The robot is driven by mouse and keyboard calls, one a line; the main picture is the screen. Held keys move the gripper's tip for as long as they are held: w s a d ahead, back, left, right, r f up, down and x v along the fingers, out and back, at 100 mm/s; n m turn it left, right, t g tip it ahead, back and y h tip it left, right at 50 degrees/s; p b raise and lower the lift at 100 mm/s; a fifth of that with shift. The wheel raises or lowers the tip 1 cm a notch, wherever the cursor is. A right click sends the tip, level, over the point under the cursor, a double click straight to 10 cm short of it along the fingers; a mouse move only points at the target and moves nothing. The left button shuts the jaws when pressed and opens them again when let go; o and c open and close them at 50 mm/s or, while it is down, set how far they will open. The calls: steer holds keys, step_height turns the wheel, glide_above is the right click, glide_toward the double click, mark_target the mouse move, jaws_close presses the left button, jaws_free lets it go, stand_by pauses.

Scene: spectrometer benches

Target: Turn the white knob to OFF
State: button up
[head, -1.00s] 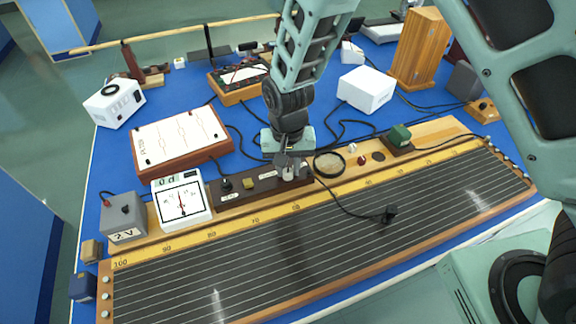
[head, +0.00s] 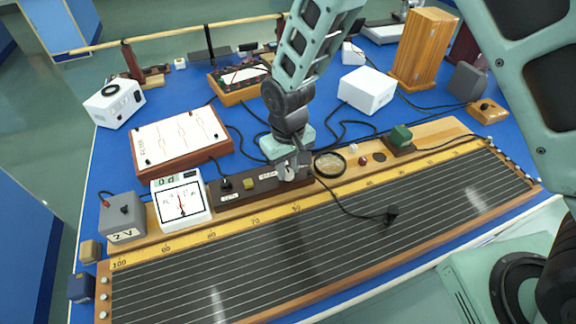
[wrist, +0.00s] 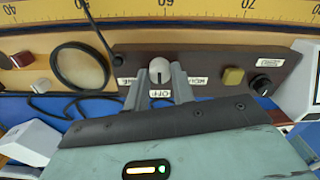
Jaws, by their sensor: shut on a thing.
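The white knob (wrist: 159,70) sits on a dark brown control strip (wrist: 220,62). In the head view the knob (head: 289,173) shows just below my gripper. My gripper (wrist: 160,84) is shut on the knob, with one finger on each side of it. A dark pointer mark on the knob faces the OFF label (wrist: 158,94), which lies between the fingers in the wrist view. Two other white labels flank the fingers, partly covered by them.
A yellow square button (wrist: 233,77) and a black knob (wrist: 262,84) are on the same strip. A round magnifier (wrist: 80,66) and a black cable lie on the other side. A ruled board (head: 300,240) fills the front of the blue table.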

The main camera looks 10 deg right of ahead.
mark_target(288, 171)
steer(key=o, duration=1)
step_height(288, 171, up, 18)
steer(key=b, duration=0.2)
steer(key=shift+f, duration=0.25)
